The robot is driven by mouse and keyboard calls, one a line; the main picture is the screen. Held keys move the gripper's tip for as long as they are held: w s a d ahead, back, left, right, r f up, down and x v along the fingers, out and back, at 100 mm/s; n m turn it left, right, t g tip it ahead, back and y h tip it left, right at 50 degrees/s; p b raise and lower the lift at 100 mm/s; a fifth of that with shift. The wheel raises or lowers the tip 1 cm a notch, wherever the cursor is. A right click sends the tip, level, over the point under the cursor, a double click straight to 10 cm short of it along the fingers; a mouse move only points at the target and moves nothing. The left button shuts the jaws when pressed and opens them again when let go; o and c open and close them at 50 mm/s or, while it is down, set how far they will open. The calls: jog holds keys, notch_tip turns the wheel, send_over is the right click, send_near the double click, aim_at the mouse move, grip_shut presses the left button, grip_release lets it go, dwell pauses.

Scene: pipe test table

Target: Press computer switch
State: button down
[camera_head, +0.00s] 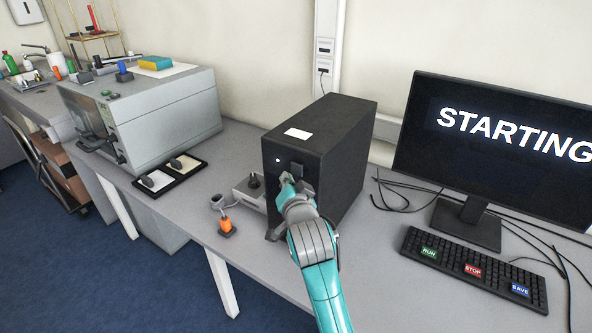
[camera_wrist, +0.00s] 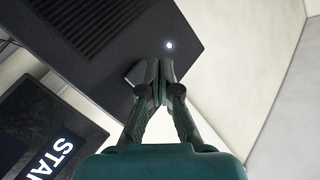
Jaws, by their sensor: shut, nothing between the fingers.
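The black computer tower (camera_head: 345,135) stands on the grey table, with a small lit white dot (camera_head: 278,160) on its front face. The same lit dot shows in the wrist view (camera_wrist: 169,45), just beyond my fingertips. My gripper (camera_head: 287,180) is shut and empty at the tower's front, by a dark square panel (camera_head: 296,168). In the wrist view its closed fingers (camera_wrist: 160,68) point at the front face; I cannot tell whether they touch it. The monitor (camera_head: 500,140) at the right reads "STARTING".
A black keyboard (camera_head: 470,268) with RUN, STOP and SAVE keys lies before the monitor, with loose cables around it. A grey box-shaped machine (camera_head: 165,115) stands at the left. An orange-topped item (camera_head: 226,226) and a small grey unit (camera_head: 247,192) sit left of my gripper.

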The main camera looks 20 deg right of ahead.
jog(key=s+a, duration=0.2)
jog(key=a, duration=0.1)
jog(key=shift+s, duration=0.15)
dwell(0.8)
jog(key=s+f+n+y, duration=0.2)
jog(key=s+f+n, duration=0.4)
jog(key=s+f, duration=1.6)
jog(key=s+r+n, duration=0.1)
jog(key=s+r, duration=0.1)
jog(key=s, duration=1.3)
jog(key=s+d+r+n+g, duration=0.1)
jog(key=s+r+n, duration=0.1)
jog(key=s, duration=1.3)
jog(key=shift+y, duration=0.3)
